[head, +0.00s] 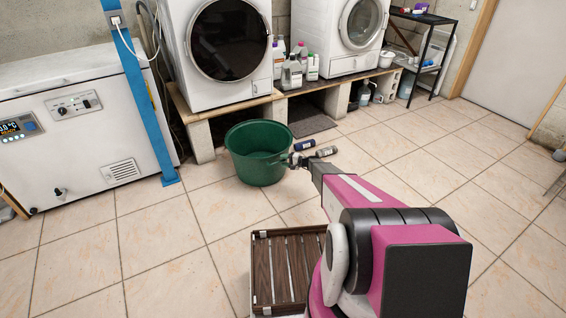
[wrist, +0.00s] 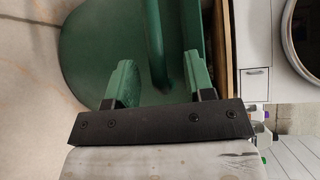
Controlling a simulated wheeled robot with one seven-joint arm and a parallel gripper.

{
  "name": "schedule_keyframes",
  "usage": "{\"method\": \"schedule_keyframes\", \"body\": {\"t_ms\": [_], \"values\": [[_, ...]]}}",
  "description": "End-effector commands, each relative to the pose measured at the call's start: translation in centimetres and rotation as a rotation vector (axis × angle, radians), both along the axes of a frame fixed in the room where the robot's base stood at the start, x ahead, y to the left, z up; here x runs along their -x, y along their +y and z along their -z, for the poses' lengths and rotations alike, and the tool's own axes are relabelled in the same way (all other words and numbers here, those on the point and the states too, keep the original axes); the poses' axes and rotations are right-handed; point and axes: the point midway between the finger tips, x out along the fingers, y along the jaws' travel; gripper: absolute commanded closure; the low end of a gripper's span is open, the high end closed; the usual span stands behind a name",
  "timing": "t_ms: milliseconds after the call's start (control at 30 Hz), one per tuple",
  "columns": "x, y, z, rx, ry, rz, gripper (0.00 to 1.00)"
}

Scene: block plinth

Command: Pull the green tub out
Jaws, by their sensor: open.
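The green tub (head: 258,158) stands upright on the tiled floor, just in front of the low block plinth under the washing machines. It looks empty. My gripper (head: 293,160) is at the tub's right side in the head view, near its rim. In the wrist view the tub (wrist: 85,52) fills the upper left. My gripper (wrist: 158,75) is open there, with its two green-padded fingers apart. A curved green strip of the tub, its rim or handle, shows between and beyond the fingertips. I cannot tell whether either finger touches it.
A plinth of blocks and boards (head: 203,138) stands behind the tub, with bottles (head: 291,72) on it. A blue post (head: 150,115) stands left.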

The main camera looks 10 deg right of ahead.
Motion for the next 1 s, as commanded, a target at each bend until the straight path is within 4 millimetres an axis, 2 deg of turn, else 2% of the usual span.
{"method": "schedule_keyframes", "body": {"t_ms": [300,500,700,1000], "values": [[2.4,-5.4,-0.9,0.001,0.001,0.001,0.51],[3.4,-7.9,-1.3,0.000,0.002,0.001,0.51],[3.9,-8.9,-1.4,0.001,0.003,-0.001,0.51],[3.8,-8.9,-1.4,0.001,0.003,-0.001,0.51]]}}
